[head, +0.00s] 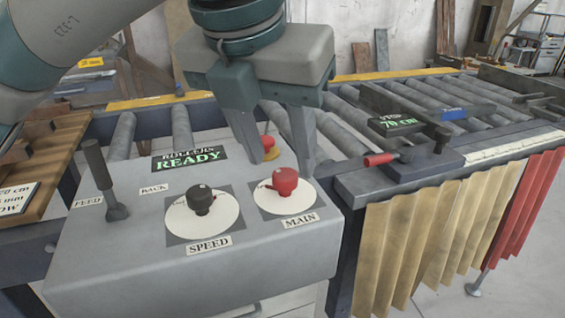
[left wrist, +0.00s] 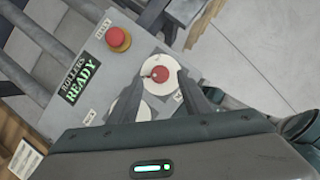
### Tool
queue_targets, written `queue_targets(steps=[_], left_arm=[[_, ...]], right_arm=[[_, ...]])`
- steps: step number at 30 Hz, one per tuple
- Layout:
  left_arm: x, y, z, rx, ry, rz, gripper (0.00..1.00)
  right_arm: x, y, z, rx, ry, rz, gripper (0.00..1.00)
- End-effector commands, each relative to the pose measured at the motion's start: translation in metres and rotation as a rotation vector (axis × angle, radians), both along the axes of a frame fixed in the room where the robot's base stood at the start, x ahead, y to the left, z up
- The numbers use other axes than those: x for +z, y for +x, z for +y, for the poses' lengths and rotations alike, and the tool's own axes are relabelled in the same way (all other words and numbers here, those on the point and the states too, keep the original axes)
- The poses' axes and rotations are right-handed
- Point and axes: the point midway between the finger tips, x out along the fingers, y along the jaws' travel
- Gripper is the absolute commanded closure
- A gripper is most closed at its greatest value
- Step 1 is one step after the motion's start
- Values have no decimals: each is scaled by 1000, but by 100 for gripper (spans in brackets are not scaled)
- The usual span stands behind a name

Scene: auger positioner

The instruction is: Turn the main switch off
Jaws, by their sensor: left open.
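The main switch is a red knob (head: 285,182) on a round white dial above the MAIN label (head: 300,220), on the grey control panel (head: 120,255). The red knob also shows in the left wrist view (left wrist: 160,74). A small pointer sticks out to its left; the dial's markings are too small to read. My left gripper (head: 282,166) is open and empty, pointing down just above and behind the red knob. In the left wrist view its fingers (left wrist: 161,84) reach toward either side of the knob; I cannot tell whether they touch it.
A black SPEED knob (head: 202,199) sits left of the red knob. A red button on a yellow base (head: 269,147) stands behind, close to my left fingers. A FEED/BACK lever (head: 105,180) rises at left. The display (head: 190,158) reads READY. A roller conveyor (head: 350,115) lies behind.

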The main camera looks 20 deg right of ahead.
Motion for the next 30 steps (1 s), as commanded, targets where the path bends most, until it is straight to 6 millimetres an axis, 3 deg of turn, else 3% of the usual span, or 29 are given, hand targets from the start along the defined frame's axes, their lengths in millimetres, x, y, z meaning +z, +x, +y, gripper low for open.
queue_targets(steps=[7,19,20,24,25,30], left_arm=[[-25,8,-7,1,1,0,56],[-30,9,-8,1,0,0,56],[-30,9,-8,1,0,0,59],[-30,9,-8,1,0,0,92],[-30,9,-8,1,0,0,96],[-30,9,-8,-1,0,0,96]], right_arm=[[0,-1,0,0,-2,5,69],[0,0,-1,-1,-4,3,69],[0,0,-1,-1,-4,3,69],[0,2,-2,-2,-4,0,69],[0,2,-2,-2,-4,0,69],[1,4,-2,-2,-4,-3,69]])
